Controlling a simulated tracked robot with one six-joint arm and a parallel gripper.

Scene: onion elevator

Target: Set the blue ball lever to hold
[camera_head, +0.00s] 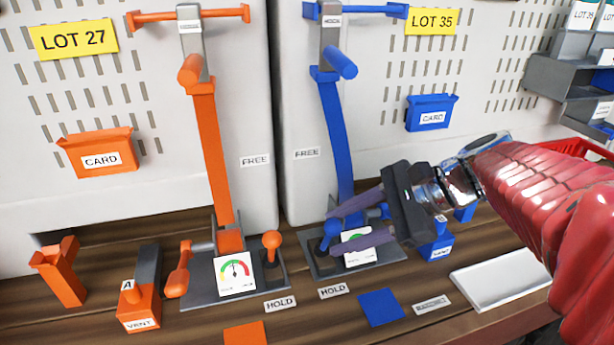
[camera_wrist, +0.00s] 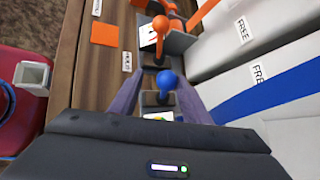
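The blue ball lever (camera_head: 331,228) stands roughly upright on the grey plate at the foot of the blue strap column. My gripper (camera_head: 336,231) reaches in from the right with its dark purple fingers spread on either side of the ball. In the wrist view the blue ball (camera_wrist: 165,79) sits between the tips of my open gripper (camera_wrist: 162,83), with a gap on both sides. A HOLD label (camera_head: 333,291) lies on the wood in front of the plate, and a FREE label (camera_head: 306,153) is on the panel behind. The fingers partly hide the blue gauge (camera_head: 360,250).
A matching orange ball lever (camera_head: 271,241) stands close to the left, by the orange gauge (camera_head: 235,273). A blue square (camera_head: 381,307) and a white tray (camera_head: 499,283) lie at the front right. The blue strap column (camera_head: 335,135) rises behind my fingers.

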